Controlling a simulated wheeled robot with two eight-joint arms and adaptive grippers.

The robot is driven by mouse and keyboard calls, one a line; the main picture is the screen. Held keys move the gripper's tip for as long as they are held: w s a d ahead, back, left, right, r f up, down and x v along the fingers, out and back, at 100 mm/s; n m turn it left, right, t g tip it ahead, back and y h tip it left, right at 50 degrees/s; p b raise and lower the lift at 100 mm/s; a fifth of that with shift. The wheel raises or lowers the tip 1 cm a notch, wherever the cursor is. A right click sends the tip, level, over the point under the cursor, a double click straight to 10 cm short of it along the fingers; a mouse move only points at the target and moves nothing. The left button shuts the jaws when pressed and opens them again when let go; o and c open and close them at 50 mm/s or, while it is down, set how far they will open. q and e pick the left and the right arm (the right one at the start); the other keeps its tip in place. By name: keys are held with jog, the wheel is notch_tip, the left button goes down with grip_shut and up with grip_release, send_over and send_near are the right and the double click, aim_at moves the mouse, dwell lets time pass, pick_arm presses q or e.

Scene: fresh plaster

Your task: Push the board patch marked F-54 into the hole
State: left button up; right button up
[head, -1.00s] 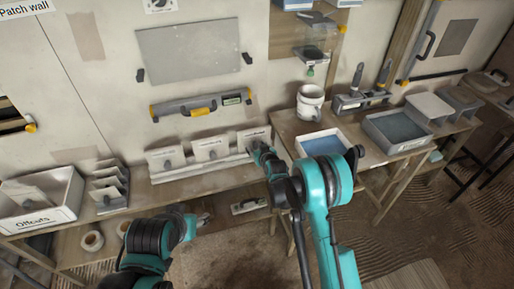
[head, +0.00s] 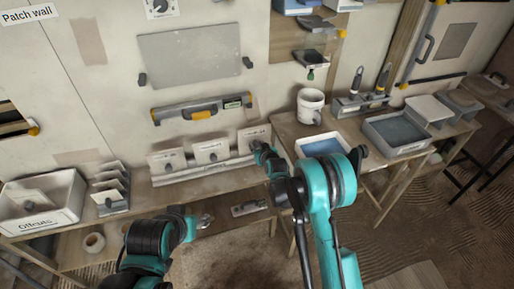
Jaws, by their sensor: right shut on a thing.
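Three pale board patches with round dark knobs stand in a grey rack (head: 205,172) on the bench below the wall: a left one (head: 160,158), a middle one (head: 203,149) and a right one (head: 247,133). Their markings are too small to read, so I cannot tell which is F-54. My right gripper (head: 262,151) is at the front of the right patch, shut on it, apparently at its knob, which the gripper hides. My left gripper (head: 206,219) is low in front of the bench, away from the patches; its finger state is unclear. A dark opening (head: 12,116) shows in the wall at the left edge.
An offcuts bin (head: 68,216) and a stand of small boards (head: 112,207) are at the left. A level (head: 200,113) hangs above the rack. At the right are a white bucket (head: 310,105), a blue-lined tray (head: 372,128) and trowels.

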jog(key=shift+r+p, duration=0.4)
jog(key=shift+r, duration=0.65)
jog(key=s+d+b, duration=0.1)
jog(key=s+d, duration=0.1)
jog(key=s, duration=0.3)
jog(key=shift+s, duration=0.4)
